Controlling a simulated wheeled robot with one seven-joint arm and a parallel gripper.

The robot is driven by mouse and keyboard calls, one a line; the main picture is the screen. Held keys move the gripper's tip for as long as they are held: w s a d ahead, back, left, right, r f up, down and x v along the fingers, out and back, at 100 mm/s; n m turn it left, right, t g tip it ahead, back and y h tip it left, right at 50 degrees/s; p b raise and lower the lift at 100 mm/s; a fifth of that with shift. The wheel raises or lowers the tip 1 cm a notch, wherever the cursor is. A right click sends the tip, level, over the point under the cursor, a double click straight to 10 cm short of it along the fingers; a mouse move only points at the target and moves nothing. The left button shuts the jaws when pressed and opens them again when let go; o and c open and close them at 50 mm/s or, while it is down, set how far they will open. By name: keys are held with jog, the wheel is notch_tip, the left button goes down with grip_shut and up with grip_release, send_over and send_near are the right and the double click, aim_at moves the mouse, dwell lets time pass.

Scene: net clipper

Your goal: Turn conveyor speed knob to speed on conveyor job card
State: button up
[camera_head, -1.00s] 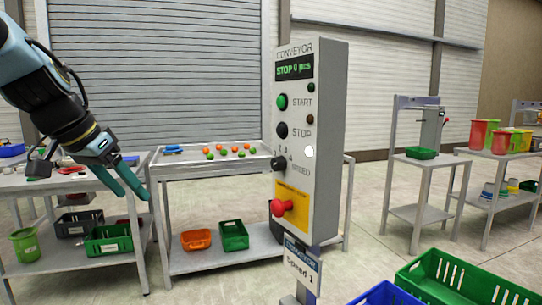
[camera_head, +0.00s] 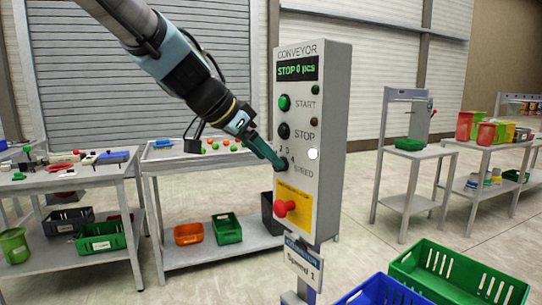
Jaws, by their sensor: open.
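The grey conveyor control panel (camera_head: 328,130) stands upright in the middle of the head view, with its display (camera_head: 297,70) reading "STOP 0 pcs". The black speed knob beside the word "SPEED" is mostly hidden behind my fingertips. My gripper (camera_head: 279,164) is at the knob, fingers pointing down and right. The jaws are open; I cannot tell if they touch the knob. The conveyor job card (camera_head: 303,262) hangs below the panel and reads "Speed 1".
A green start button (camera_head: 284,102) and a black stop button (camera_head: 284,131) sit above the knob, and a red emergency button (camera_head: 284,208) sits below. A green crate (camera_head: 470,275) and a blue crate (camera_head: 385,292) stand at the lower right. Workbenches are behind.

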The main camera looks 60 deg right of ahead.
jog(key=shift+x, duration=1.2)
jog(key=shift+c, duration=0.3)
grip_shut()
